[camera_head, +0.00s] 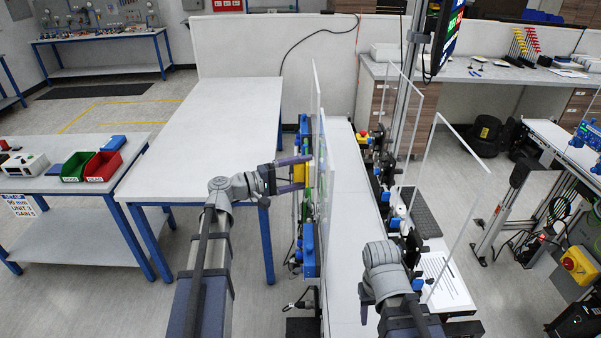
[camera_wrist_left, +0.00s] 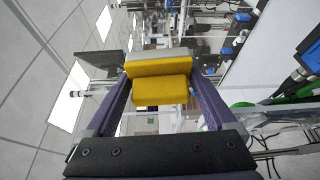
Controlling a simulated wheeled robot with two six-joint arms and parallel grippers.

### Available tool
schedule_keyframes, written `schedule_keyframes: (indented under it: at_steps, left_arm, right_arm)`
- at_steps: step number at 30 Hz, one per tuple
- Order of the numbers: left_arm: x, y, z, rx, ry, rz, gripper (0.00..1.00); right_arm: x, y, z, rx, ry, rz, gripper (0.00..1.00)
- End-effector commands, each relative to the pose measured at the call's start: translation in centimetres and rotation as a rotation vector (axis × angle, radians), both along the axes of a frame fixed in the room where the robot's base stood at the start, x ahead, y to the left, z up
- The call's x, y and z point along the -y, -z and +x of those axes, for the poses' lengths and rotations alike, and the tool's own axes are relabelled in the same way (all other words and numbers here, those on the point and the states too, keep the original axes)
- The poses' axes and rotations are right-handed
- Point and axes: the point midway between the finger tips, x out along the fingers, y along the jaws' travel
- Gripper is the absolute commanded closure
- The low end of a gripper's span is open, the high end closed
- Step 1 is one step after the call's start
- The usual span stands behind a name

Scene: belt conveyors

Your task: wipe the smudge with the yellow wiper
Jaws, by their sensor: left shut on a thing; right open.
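My left gripper (camera_head: 296,172) is shut on the yellow wiper (camera_head: 299,171). In the left wrist view the wiper (camera_wrist_left: 162,85) sits between the two purple fingers, with a pale grey strip along its far side. In the head view the wiper is beside the upright clear panel (camera_head: 322,150) over the belt conveyor; I cannot tell whether it touches the panel. I cannot make out the smudge in either view.
A long bare white table (camera_head: 215,130) stands left of the conveyor. A side table holds a green bin (camera_head: 77,167) and a red bin (camera_head: 102,166). More clear panels (camera_head: 455,190) and a keyboard (camera_head: 423,212) stand right of the white belt (camera_head: 345,200).

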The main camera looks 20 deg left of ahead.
Motion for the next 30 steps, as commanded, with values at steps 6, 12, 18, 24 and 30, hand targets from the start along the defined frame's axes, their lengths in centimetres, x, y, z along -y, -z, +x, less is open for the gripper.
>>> schedule_keyframes:
  at_steps: [6, 12, 18, 24, 30]
  left_arm:
    - [0.4, 0.0, 0.1, 0.000, 0.001, 0.000, 0.55]
    - [0.8, 0.0, 0.2, 0.000, 0.001, 0.000, 0.55]
    - [1.1, 0.0, 0.3, 0.000, 0.000, 0.000, 0.55]
    - [1.5, 0.0, 0.4, 0.000, 0.000, 0.000, 0.55]
    - [1.6, 0.0, 0.1, 0.000, 0.000, 0.000, 0.55]
  right_arm:
    - [0.0, 0.0, 0.0, 0.000, 0.000, 0.000, 0.50]
    - [0.0, 0.0, 0.0, 0.000, 0.000, 0.000, 0.50]
    - [0.0, 0.0, 0.0, 0.000, 0.000, 0.000, 0.50]
    - [0.0, 0.0, 0.0, 0.000, 0.000, 0.000, 0.50]
    - [0.0, 0.0, 0.0, 0.000, 0.000, 0.000, 0.50]
